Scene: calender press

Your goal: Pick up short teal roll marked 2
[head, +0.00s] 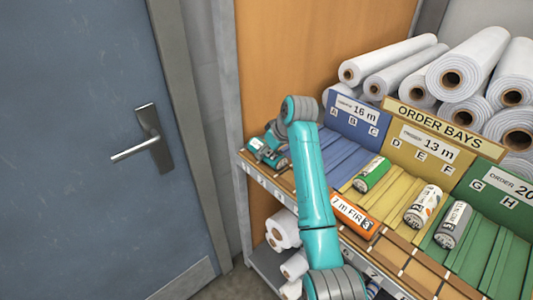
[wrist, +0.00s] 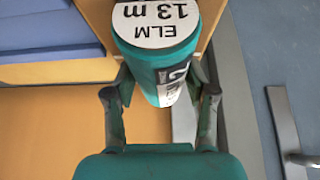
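The short teal roll (wrist: 158,55) is close up in the wrist view. Its white end label reads "ELM 13 m", and a side label with a dark mark, partly legible as 2, shows on its right. My gripper's fingers (wrist: 160,92) stand on both sides of the roll, very near its sides. The fingertips are partly hidden, so I cannot tell whether they press on it. In the head view my gripper (head: 265,150) is at the far left end of the shelf, small and partly covered by my arm, beside the blue bay (head: 345,160).
A green-banded roll (head: 372,174), an orange roll marked 3 (head: 355,216), a white-orange roll (head: 423,207) and a grey roll (head: 453,225) lie on the bays to the right. Large white rolls (head: 470,62) are stacked behind. A blue door (head: 90,140) stands left.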

